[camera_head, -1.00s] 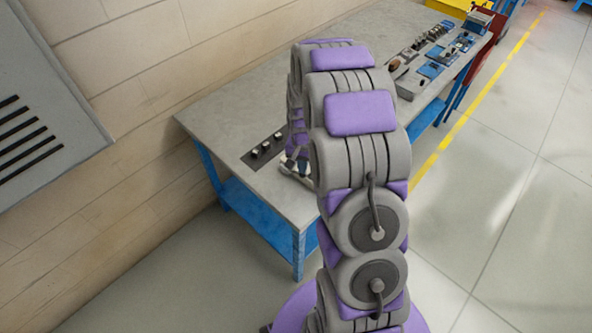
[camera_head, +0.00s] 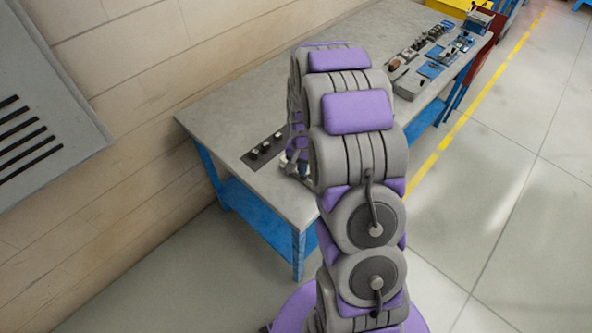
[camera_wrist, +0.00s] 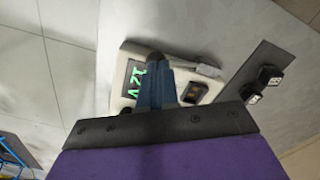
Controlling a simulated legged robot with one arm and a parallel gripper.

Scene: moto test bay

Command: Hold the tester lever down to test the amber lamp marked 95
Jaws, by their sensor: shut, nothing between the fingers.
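In the wrist view a pale tester (camera_wrist: 119,94) lies on the bench, with a green lit display whose characters appear upside down. A dark square socket with a brownish-amber centre (camera_wrist: 193,92) is on its right part. My gripper (camera_wrist: 156,68) is shut, its blue fingers over the middle of the tester between display and socket. A dark rounded piece shows at the fingertips; I cannot tell whether it is the lever's end or whether they touch. A grey bar (camera_wrist: 207,70) lies along the tester's far side. I cannot read a 95 mark. In the head view my arm mostly hides the tester.
A dark strip (camera_head: 250,158) with a few small black-and-white blocks lies beside the tester on the grey bench (camera_head: 225,110). A tray of blue and dark parts (camera_head: 406,88) stands farther along the bench.

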